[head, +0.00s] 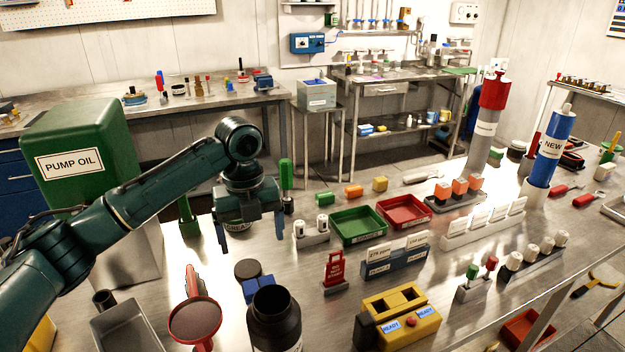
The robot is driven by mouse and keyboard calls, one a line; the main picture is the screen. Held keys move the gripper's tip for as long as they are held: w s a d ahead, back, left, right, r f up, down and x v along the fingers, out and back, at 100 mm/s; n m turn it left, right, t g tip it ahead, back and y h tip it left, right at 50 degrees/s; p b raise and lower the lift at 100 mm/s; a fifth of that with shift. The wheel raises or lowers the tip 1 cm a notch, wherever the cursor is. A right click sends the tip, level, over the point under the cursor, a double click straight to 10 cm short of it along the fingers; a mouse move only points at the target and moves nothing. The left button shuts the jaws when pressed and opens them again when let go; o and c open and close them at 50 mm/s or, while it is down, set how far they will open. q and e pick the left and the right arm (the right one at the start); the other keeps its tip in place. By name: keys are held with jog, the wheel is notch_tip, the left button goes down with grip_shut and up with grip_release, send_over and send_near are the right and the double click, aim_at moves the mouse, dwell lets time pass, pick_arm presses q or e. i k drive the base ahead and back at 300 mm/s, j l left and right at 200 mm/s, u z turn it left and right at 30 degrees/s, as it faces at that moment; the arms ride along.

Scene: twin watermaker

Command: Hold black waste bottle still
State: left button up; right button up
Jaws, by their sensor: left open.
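The black waste bottle (274,325) stands upright and uncapped at the bottom centre of the head view, its lower part cut off by the frame edge. A pale label edge shows low on its right side. My left gripper (250,236) points down over the bench, farther back than the bottle. Its two fingers are spread, and no object is visible held between them. It is apart from the bottle. My right gripper is not in view.
A blue block (258,286) and a round dark lid (248,268) sit just behind the bottle. A red-rimmed funnel (195,318) and a grey tray (128,328) are to its left. A yellow box (400,318) is to the right. Green (336,232) and red trays lie farther back.

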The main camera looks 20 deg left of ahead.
aim_at(275, 323)
jog(key=l, duration=0.75)
jog(key=k+l, duration=0.1)
jog(key=l, duration=0.65)
jog(key=k+l, duration=0.1)
jog(key=l, duration=0.65)
